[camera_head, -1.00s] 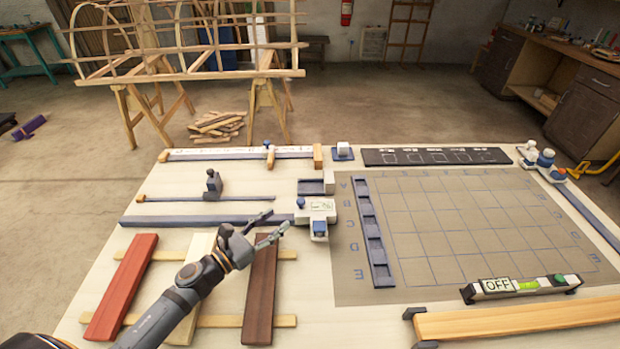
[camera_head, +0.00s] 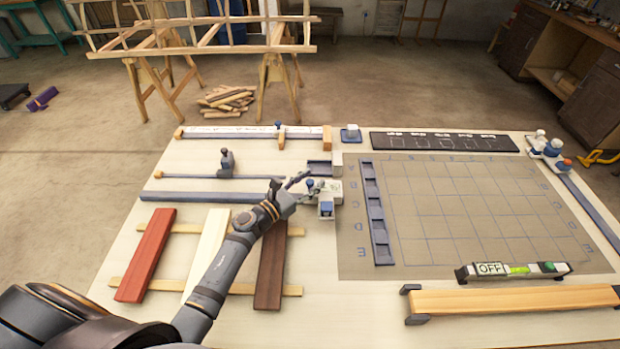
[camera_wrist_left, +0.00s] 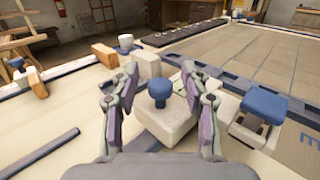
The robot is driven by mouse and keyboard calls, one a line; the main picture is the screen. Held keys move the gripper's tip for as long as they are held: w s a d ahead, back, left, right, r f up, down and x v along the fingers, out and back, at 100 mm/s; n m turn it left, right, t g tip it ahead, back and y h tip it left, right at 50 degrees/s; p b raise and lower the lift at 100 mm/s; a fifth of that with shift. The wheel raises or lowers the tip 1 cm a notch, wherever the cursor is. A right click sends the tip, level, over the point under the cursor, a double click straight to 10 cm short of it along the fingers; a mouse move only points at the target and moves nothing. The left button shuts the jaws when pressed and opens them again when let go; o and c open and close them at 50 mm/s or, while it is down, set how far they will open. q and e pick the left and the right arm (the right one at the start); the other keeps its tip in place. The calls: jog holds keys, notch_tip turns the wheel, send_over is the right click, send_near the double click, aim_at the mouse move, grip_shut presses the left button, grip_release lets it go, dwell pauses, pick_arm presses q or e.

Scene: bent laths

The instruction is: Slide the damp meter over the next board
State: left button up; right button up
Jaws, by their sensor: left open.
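The damp meter looks to be the white block (camera_head: 331,190) with a round blue knob (camera_wrist_left: 160,89), at the right end of the long blue rail (camera_head: 215,197). A blue-topped piece (camera_head: 326,208) sits at its front. Three boards lie across two pale battens: a red one (camera_head: 146,254), a pale one (camera_head: 207,252) and a dark brown one (camera_head: 270,265). My left gripper (camera_head: 305,183) is at the meter; in the left wrist view (camera_wrist_left: 160,82) its open fingers stand on either side of the knob, with gaps visible. My right gripper is not in view.
A gridded mat (camera_head: 450,210) with a blue slotted strip (camera_head: 376,215) lies right of the meter. A level marked OFF (camera_head: 513,271) and a long wooden plank (camera_head: 515,300) lie at the front right. Other rails (camera_head: 190,177) lie behind.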

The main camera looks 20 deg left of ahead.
pick_arm(q)
jog(key=shift+c, duration=0.4)
grip_shut()
jog(key=shift+w+f, duration=0.1)
